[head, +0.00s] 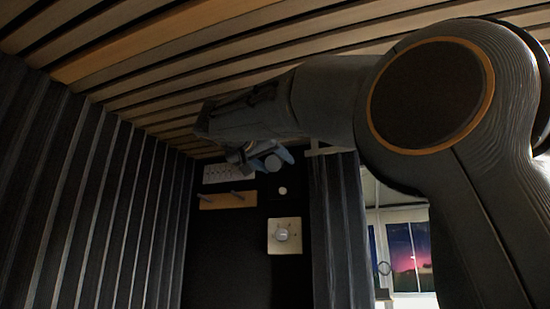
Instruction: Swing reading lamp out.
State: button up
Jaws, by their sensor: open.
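My arm reaches in from the right, under the ceiling, towards the dark back wall. Its end, with my gripper (262,158), is small and in shadow in front of the top of that wall. My gripper is open. Blue-grey and silvery rounded parts show there, and I cannot tell whether any of them belong to the reading lamp. No reading lamp can be made out for certain. My arm hides part of the upper wall and ceiling. Contact between my gripper and anything else cannot be made out.
The back wall carries a white switch panel (219,173), a wooden peg rail (228,200), a small round white fitting (282,190) and a square dial plate (284,236). A dark curtain (340,230) and a window (408,255) are to the right. Wooden slats (130,65) line the ceiling.

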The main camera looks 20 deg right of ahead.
jog(key=shift+w+d, duration=0.2)
jog(key=shift+w, duration=0.05)
jog(key=c, duration=1)
jog(key=shift+s+r+g+p, duration=0.1)
jog(key=shift+r+g+p, duration=0.2)
jog(key=shift+p, duration=0.65)
jog(key=shift+c, duration=0.2)
jog(key=shift+y+p, duration=0.3)
jog(key=shift+y, duration=0.1)
jog(key=shift+f, duration=0.1)
jog(key=o, duration=1)
jog(key=shift+o, duration=0.2)
